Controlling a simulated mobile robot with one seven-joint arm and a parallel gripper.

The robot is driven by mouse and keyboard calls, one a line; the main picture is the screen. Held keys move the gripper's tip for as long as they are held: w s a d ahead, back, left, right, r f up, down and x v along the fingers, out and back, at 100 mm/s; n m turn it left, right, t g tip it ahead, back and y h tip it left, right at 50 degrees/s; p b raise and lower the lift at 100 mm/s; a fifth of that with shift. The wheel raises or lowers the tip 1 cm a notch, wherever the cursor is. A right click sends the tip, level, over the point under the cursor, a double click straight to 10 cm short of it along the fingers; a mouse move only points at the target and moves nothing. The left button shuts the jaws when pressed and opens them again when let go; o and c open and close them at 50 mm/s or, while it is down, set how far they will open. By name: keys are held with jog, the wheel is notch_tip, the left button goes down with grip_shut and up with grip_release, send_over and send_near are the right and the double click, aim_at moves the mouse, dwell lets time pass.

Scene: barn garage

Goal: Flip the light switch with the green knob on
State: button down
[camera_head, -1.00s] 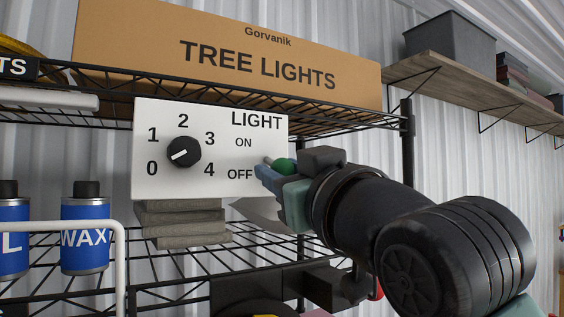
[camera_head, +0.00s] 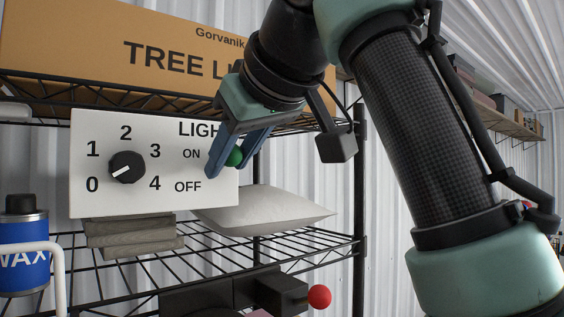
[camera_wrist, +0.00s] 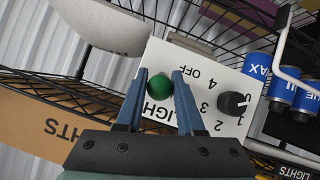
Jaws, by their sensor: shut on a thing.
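The white switch panel (camera_head: 88,200) stands on the wire shelf, with a LIGHT label and ON above OFF. The green knob (camera_head: 234,156) shows at the panel's right edge, about level with the ON label. My gripper (camera_head: 227,168) reaches down from above, with its blue fingers shut on the knob. In the wrist view, the green knob (camera_wrist: 160,86) sits between the two fingers of my gripper (camera_wrist: 161,75). The lever behind the knob is hidden.
A black dial (camera_head: 127,168) is on the panel's left part. A TREE LIGHTS box (camera_head: 60,45) sits above. Stacked grey boards (camera_head: 130,235) and a pale cushion-like bag (camera_head: 265,210) lie on the shelf below. A WAX can (camera_head: 22,240) stands left.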

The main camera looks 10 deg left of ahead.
jog(key=shift+r+h, duration=0.25)
jog(key=shift+h, duration=0.05)
dwell(0.4)
jog(key=c, duration=0.8)
grip_release()
jog(key=shift+c, duration=0.2)
jog(key=v, duration=1.3)
jog(key=shift+w, duration=0.15)
jog(key=shift+r, duration=0.1)
